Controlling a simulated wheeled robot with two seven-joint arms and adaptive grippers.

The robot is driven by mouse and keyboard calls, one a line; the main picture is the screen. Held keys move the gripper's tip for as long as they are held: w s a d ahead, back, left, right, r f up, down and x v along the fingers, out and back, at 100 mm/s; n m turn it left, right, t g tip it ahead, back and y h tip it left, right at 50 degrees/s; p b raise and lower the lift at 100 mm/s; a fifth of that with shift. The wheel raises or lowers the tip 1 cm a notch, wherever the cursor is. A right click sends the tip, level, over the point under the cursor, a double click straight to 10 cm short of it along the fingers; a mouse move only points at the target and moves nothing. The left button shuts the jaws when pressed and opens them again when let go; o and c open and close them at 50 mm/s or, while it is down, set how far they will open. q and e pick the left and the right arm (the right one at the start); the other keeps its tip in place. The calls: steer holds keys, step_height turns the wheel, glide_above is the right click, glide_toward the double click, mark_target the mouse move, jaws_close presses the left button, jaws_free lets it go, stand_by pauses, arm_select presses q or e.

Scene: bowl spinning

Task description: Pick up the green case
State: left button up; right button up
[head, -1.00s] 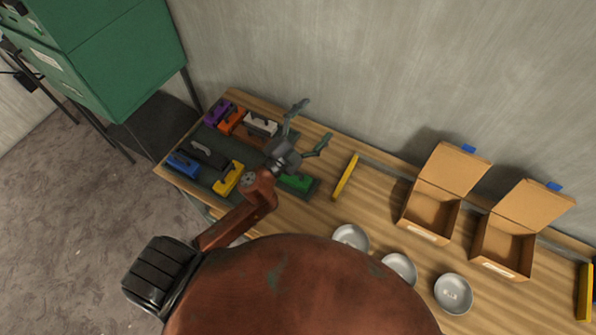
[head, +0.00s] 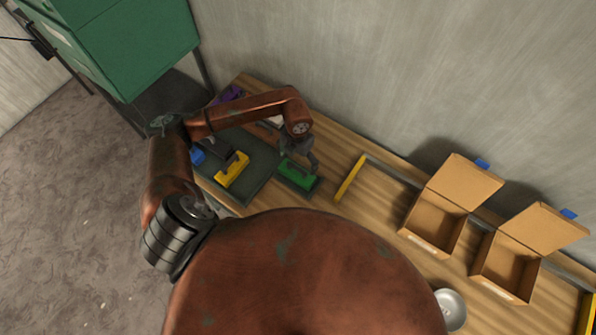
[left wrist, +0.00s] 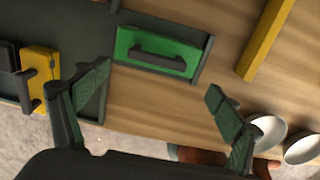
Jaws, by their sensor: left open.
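The green case (head: 296,175) with a dark handle sits at the right end of the dark tray (head: 262,166) on the wooden table. In the left wrist view the green case (left wrist: 158,50) lies ahead of the fingers, its black handle facing the camera. My left gripper (head: 300,160) is just above the case in the head view, its fingers pointing down. In the left wrist view my left gripper (left wrist: 160,105) is open and empty, its fingers spread wider than the case. My right gripper is not in view.
A yellow case (head: 232,170) and a blue case (head: 197,156) are in the tray; a purple case (head: 228,94) is partly hidden by my arm. A yellow bar (head: 350,178) lies to the right. Two open cardboard boxes (head: 432,222) and a metal bowl (head: 451,309) stand farther right.

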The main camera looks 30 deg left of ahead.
mark_target(297, 168)
arm_select(q)
steer(key=shift+f, duration=0.95)
steer(key=f+p, duration=0.1)
steer(key=f, duration=0.3)
steer(key=shift+w+a+f+p, duration=0.1)
steer(key=shift+a+f+p, duration=0.1)
steer(key=shift+p, duration=0.15)
steer(key=shift+f, duration=0.5)
steer(key=shift+c, duration=0.5)
steer(key=c, duration=1.9)
